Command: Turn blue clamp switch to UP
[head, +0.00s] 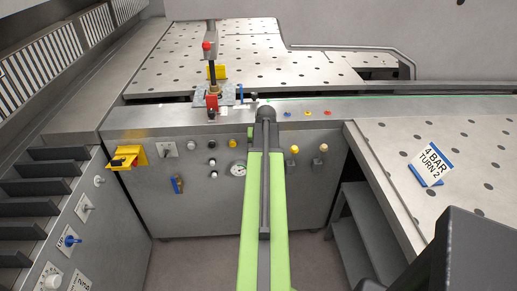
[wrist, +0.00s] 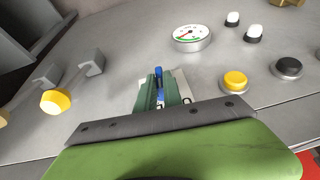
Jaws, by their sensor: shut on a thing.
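The blue clamp switch (wrist: 159,72) shows in the wrist view as a narrow blue handle in front of a pale label plate (wrist: 183,77) on the grey panel. My gripper (wrist: 158,90) has its green fingers on both sides of the blue handle and is shut on it. Most of the label and the lower part of the handle are hidden by the fingers. In the head view my green arm reaches to the machine's front panel and hides the switch and my fingertips. I cannot read the switch's setting.
A gauge (head: 238,169) sits just left of my arm, with several buttons beyond it. Yellow (head: 293,150) and metal (head: 320,161) controls are on the right. Another blue handle (head: 177,185) is farther left, and a blue switch (head: 70,240) is on the left side panel.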

